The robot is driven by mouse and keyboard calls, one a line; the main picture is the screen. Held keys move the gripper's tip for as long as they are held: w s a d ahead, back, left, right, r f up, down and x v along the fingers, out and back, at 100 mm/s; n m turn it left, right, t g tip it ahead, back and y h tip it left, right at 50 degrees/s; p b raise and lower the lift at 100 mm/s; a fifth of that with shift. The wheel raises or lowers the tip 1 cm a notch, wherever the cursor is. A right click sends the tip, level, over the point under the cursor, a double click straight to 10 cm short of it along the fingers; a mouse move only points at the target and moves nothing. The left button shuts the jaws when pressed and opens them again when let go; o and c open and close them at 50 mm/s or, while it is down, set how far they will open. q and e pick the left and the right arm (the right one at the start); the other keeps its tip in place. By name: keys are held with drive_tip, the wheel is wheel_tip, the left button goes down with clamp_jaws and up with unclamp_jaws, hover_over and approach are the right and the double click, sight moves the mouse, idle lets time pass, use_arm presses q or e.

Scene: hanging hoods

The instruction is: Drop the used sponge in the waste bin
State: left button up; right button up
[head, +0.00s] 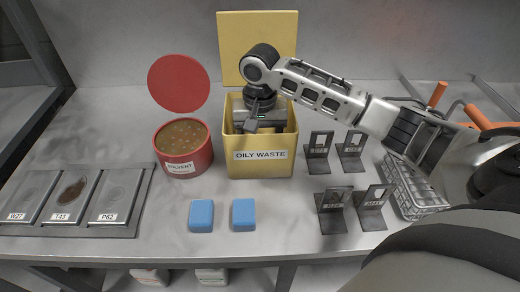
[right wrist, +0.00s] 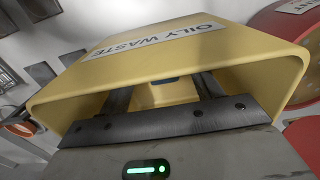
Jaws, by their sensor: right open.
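The yellow waste bin (head: 260,163), labelled OILY WASTE, stands open in the middle of the bench, its yellow lid (head: 256,35) upright behind it. My right gripper (head: 258,120) points down into its mouth. In the right wrist view the bin (right wrist: 200,55) surrounds the open fingers of my right gripper (right wrist: 165,88). A small blue patch (right wrist: 172,79) shows between and beyond the fingers, inside the bin; it looks like a sponge, mostly hidden. Two blue sponges (head: 201,215) (head: 243,214) lie side by side on the bench in front of the bin. My left gripper is not in view.
A red SOLVENT tin (head: 184,150) with its round lid (head: 178,84) raised stands left of the bin. Labelled metal plates (head: 72,195) lie at far left. Several dark stands (head: 334,200) and a wire rack (head: 412,187) are at right. The front bench is clear around the sponges.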

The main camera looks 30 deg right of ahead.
wheel_tip(320, 180, up, 9)
idle(0.5)
